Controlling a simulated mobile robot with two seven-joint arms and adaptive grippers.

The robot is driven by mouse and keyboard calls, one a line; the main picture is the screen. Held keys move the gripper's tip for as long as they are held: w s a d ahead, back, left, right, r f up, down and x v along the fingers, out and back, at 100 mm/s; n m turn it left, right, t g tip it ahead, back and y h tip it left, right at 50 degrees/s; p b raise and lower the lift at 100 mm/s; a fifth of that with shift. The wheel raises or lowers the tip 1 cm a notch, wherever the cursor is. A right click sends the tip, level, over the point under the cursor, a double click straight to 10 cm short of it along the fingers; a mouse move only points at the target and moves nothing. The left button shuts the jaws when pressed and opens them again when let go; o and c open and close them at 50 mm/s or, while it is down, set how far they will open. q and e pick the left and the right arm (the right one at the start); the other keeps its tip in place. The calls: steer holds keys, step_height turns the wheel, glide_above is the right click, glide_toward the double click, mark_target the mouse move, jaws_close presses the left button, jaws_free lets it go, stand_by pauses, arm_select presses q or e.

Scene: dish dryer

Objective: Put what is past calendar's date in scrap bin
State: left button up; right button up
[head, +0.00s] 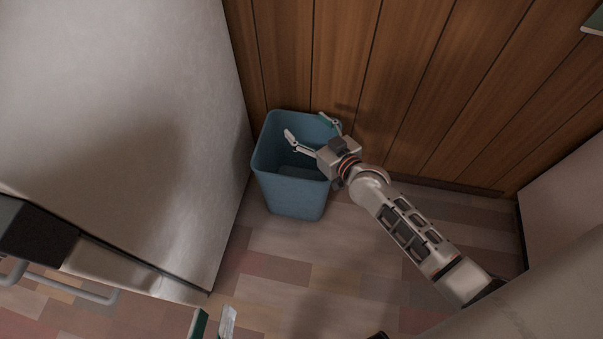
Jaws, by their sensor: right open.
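The blue scrap bin (290,195) stands on the floor against the wood panelling. My right gripper (310,128) is over the bin's mouth with its fingers spread apart, and nothing shows between them. The bin's inside is shaded and partly covered by the gripper; I cannot make out any item in it. No calendar and no dated item can be made out in this view.
A large pale appliance (120,90) with a metal handle (70,288) stands close to the bin's left. Wood panelling (400,80) rises behind it. A pale surface (540,280) fills the lower right.

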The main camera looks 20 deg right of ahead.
steer(key=v, duration=1)
steer(key=shift+s, duration=0.1)
steer(key=shift+r, duration=0.1)
